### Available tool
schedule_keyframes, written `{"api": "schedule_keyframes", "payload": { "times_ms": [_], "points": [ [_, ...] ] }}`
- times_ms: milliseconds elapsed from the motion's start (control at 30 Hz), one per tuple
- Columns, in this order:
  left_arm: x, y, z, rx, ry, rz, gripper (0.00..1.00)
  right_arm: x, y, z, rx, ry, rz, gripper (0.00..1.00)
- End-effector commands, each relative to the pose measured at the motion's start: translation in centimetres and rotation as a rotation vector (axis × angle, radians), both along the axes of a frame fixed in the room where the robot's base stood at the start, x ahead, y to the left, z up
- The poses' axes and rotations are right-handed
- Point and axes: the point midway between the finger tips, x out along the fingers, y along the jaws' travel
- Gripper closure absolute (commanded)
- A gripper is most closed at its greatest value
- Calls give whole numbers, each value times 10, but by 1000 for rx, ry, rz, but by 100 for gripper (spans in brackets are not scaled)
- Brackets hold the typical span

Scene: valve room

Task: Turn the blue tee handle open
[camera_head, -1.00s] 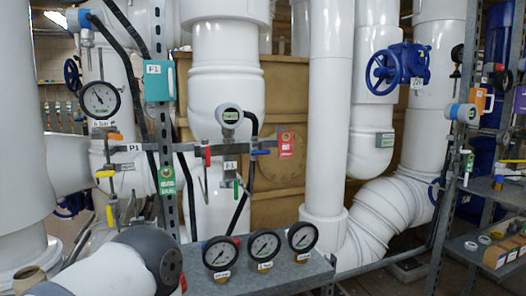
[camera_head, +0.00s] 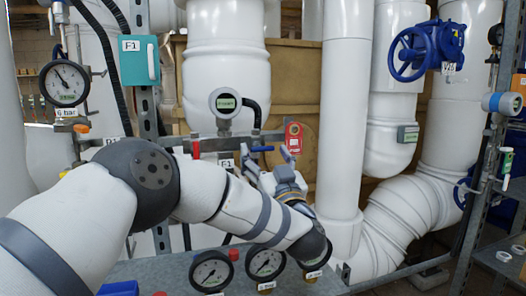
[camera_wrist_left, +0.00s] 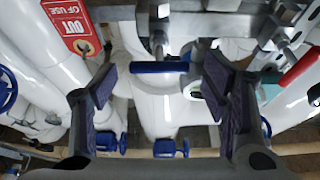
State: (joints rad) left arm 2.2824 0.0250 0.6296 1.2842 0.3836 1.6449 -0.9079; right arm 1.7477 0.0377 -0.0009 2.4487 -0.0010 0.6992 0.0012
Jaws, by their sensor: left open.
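The blue tee handle (camera_head: 262,149) sits on the horizontal metal rail, just left of the red tag. In the left wrist view the blue tee handle (camera_wrist_left: 160,67) lies crosswise between the two finger pads, with a gap visible on each side. My left gripper (camera_head: 270,160) is open and empty, just below and in front of it. In the left wrist view my left gripper (camera_wrist_left: 159,85) has its dark pads wide apart. I cannot tell the exact depth between the pads and the handle. My right gripper is in neither view.
A red out-of-use tag (camera_head: 294,138) hangs right of the handle; a red handle (camera_wrist_left: 300,68) is on the other side. Several gauges (camera_head: 266,262) stand on a shelf below my arm. A thick white pipe (camera_head: 343,120) rises at the right. A blue handwheel (camera_head: 408,52) is farther off.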

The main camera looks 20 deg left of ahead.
Motion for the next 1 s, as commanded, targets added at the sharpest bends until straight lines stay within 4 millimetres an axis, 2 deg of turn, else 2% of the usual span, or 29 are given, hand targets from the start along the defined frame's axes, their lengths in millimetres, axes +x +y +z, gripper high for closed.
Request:
{"api": "schedule_keyframes", "payload": {
  "times_ms": [100,200,467,600,667,700,1000],
  "points": [
    [14,10,4,-1,2,1,32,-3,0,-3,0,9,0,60],
    [20,14,8,0,2,-1,32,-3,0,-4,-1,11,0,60],
    [21,14,10,1,2,-1,32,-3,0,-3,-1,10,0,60],
    [21,14,10,1,2,-1,63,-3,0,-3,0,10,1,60],
    [21,14,10,1,2,-1,77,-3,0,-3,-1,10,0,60],
    [21,14,10,1,2,-1,81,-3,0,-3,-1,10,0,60],
    [21,14,9,-23,-13,-1,81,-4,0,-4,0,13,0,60]
  ]
}}
